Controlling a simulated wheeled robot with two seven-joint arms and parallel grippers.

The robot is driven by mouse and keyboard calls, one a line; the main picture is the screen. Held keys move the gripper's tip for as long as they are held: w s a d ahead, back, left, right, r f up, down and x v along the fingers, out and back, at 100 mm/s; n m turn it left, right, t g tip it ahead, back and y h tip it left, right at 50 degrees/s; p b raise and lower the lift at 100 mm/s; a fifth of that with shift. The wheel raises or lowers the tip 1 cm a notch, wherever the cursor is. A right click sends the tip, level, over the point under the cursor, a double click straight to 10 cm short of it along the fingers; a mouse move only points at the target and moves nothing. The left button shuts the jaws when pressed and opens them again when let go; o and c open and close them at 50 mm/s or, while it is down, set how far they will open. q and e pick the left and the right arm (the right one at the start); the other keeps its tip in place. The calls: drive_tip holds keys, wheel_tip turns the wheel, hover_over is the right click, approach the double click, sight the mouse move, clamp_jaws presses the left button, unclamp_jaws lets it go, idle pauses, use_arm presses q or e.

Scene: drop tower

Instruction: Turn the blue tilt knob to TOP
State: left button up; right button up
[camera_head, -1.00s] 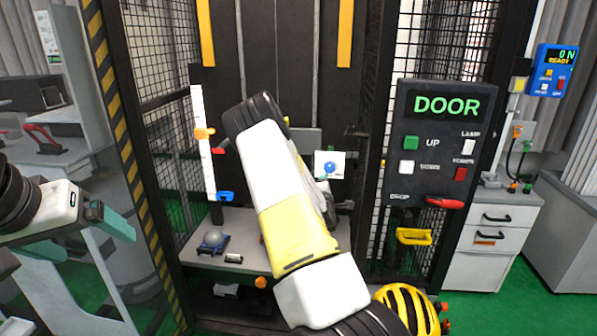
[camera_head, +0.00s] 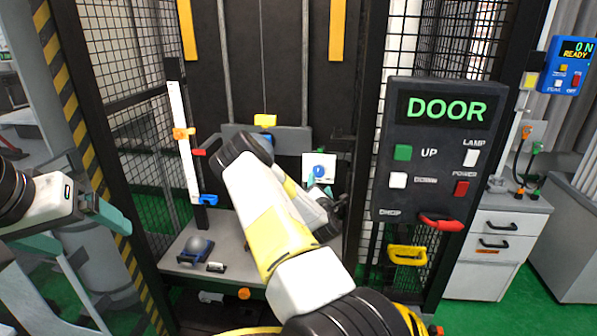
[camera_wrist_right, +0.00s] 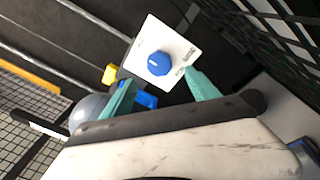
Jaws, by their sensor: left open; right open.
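The blue tilt knob (camera_head: 318,172) sits on a white plate (camera_head: 309,160) at the back of the tower. In the right wrist view the knob (camera_wrist_right: 159,63) has a short white mark, and the plate's small lettering is unreadable. My right gripper (camera_head: 321,188) is in front of the plate, just below the knob in the head view, partly hidden by my own wrist. In the right wrist view its teal fingers (camera_wrist_right: 160,82) are apart and empty, on either side below the knob, with no clear contact. My left gripper (camera_head: 98,238) is open and empty at the far left.
A DOOR control panel (camera_head: 435,150) with buttons and a red lever stands right of the knob. A white scale (camera_head: 183,140) with coloured markers is at the left. Mesh walls flank the tower.

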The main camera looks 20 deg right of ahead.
sight(318, 173)
drive_tip(key=x, duration=0.7)
drive_tip(key=shift+w+d, duration=0.15)
drive_tip(key=shift+w, duration=0.05)
drive_tip(key=c, duration=1.4)
